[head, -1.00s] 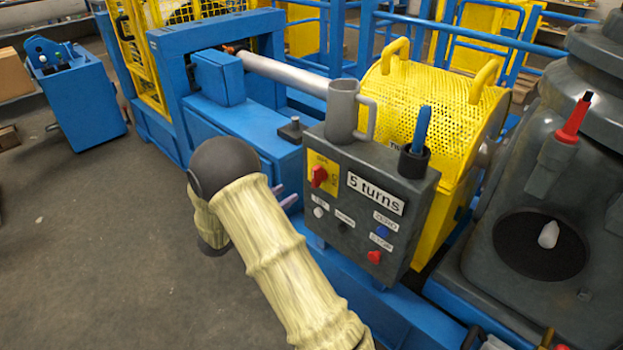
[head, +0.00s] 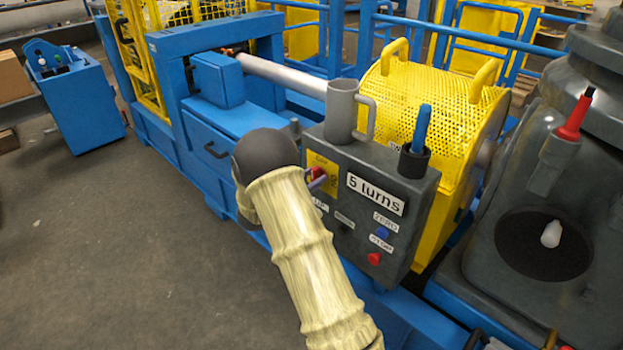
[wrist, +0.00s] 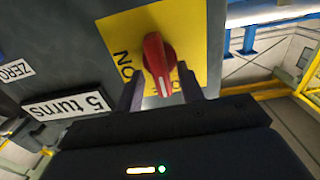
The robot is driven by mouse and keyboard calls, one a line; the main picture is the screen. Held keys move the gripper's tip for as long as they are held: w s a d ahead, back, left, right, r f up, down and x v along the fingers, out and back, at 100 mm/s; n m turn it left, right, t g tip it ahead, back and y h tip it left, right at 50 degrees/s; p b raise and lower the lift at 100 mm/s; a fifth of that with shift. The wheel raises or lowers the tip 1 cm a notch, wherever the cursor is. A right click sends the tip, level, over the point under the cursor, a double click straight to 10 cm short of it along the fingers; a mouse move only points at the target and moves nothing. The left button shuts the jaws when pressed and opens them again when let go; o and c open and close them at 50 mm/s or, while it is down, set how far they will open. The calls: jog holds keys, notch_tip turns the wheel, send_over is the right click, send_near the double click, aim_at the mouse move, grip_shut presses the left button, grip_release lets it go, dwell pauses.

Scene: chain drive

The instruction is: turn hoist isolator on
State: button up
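The hoist isolator is a red rotary knob on a yellow plate (head: 322,162), on the front of a dark grey control box. In the wrist view the red knob (wrist: 157,60) points roughly up and down the picture, and the yellow plate (wrist: 190,25) shows "ON" to its left. My gripper (wrist: 160,90) is open, its two dark fingers on either side of the knob's lower end, with gaps visible. In the head view my gripper (head: 317,182) is at the knob, which it partly hides. I cannot tell whether a finger touches the plate.
The control box (head: 347,228) also carries a "5 turns" label (head: 376,193), a blue button (head: 382,231) and a red button (head: 374,259). A grey mug (head: 341,112) and a dark cup (head: 413,160) with a blue item stand on top. Open floor lies left.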

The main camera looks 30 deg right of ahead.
jog(key=shift+a, duration=0.1)
grip_shut()
jog(key=shift+f+m, duration=0.1)
jog(key=shift+m, duration=0.2)
jog(key=m+b, duration=0.3)
jog(key=shift+s+f+m, duration=0.15)
jog(key=shift+f+m, duration=0.1)
jog(key=shift+m, duration=0.15)
jog(key=m+b, duration=1.3)
jog(key=b, duration=0.1)
jog(key=shift+s+f+m, duration=0.25)
jog(key=shift+f+m, duration=0.05)
jog(key=shift+f, duration=0.1)
jog(key=shift+b, duration=0.3)
